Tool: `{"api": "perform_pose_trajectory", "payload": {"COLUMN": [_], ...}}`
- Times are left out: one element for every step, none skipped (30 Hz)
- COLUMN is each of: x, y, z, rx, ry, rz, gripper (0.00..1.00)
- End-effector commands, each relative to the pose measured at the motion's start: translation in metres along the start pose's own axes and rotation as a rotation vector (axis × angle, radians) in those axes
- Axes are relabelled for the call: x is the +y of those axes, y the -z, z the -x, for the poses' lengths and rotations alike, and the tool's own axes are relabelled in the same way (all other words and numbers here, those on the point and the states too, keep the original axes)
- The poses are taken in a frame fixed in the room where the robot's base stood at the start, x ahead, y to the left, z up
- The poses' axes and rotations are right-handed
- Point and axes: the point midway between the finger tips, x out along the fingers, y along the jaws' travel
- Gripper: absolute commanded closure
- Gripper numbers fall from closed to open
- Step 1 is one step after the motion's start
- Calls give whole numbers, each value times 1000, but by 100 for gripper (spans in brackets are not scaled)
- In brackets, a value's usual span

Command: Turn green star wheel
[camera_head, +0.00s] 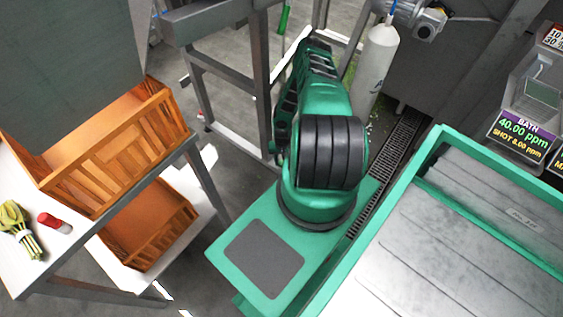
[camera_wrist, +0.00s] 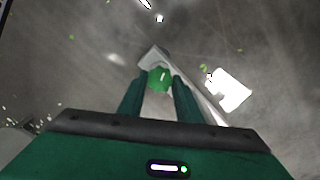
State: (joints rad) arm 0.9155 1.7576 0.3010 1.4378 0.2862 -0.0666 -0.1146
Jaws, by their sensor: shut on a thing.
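The green star wheel (camera_wrist: 160,76) shows in the wrist view as a small rounded green knob at the end of a pale grey bar or pipe. My gripper (camera_wrist: 159,84) has one dark green finger on each side of the wheel and is shut on it. The fingers cover its sides, so its points cannot be made out. In the head view my green arm reaches away from me, and its own links hide the gripper and the wheel.
A white cylinder (camera_head: 375,68) stands close right of my arm, by a grey motor. A metal frame (camera_head: 262,85) stands close left. Orange crates (camera_head: 120,150) sit on a left-hand rack. A display (camera_head: 520,135) at right reads BATH 40.00 ppm, SHOT 8.00 ppm.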

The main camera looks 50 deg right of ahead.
Motion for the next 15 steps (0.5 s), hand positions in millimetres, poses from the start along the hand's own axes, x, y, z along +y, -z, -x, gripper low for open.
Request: {"api": "perform_pose_trajectory", "payload": {"x": [0, 0, 0, -1, -1, -1, -1, -1, -1, -1, -1, -2, -2, -2, -2], "y": [1, 1, 1, 1, 1, 1, 1, 1, 1, 1, 1, 1, 1, 1, 1], "z": [0, 0, 0, 0, 0, 0, 0, 0, 0, 0, 0, 0, 0, 0, 1], "rx": [2, 2, 2, 2, 2, 2, 2, 2, 2, 2, 2, 2, 2, 2, 2], "ry": [1, 0, 0, 0, 0, 0, 0, 1, 1, 1, 1, 1, 1, 2, 2], "rz": [-38, -62, -94, -117, -140, -170, -192, -214, -241, -259, -277, -300, -316, -331, -348], "gripper": [91, 91, 91, 91, 91, 91, 91, 91, 91, 91, 91, 91, 91, 91, 91]}}
